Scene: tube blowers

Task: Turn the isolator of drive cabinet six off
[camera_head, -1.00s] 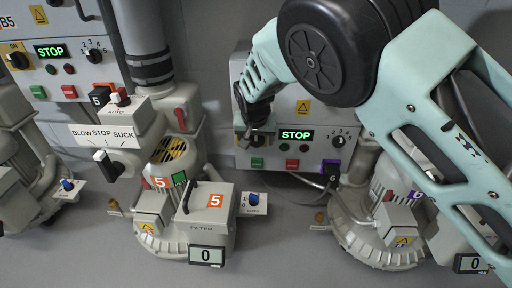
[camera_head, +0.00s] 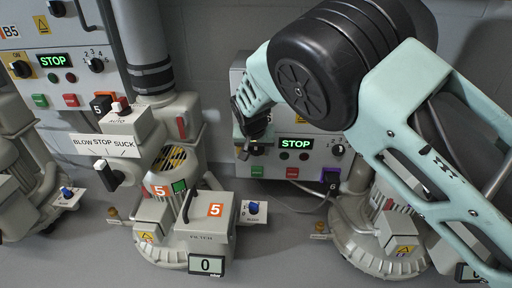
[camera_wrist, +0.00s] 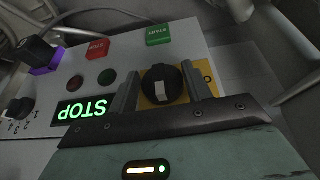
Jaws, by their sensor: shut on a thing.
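The drive cabinet with a purple tag 6 (camera_head: 331,180) stands at the centre right in the head view. Its display (camera_head: 295,144) reads STOP in green. Its isolator is a black round knob (camera_wrist: 162,82) with a pale bar on a yellow plate (camera_wrist: 206,74), upside down in the wrist view. The bar lies roughly upright in that picture; a 0 shows at the plate's right, and the other marking is hidden. My gripper (camera_wrist: 162,90) has one finger on each side of the knob and is shut on it. In the head view my gripper (camera_head: 252,130) covers most of the isolator.
Beside the isolator are a green button (camera_wrist: 158,35), a red button (camera_wrist: 97,48) and a black selector (camera_wrist: 19,108). Blower five (camera_head: 180,160) with its selector stands to the left. Another blower (camera_head: 385,225) stands below my arm.

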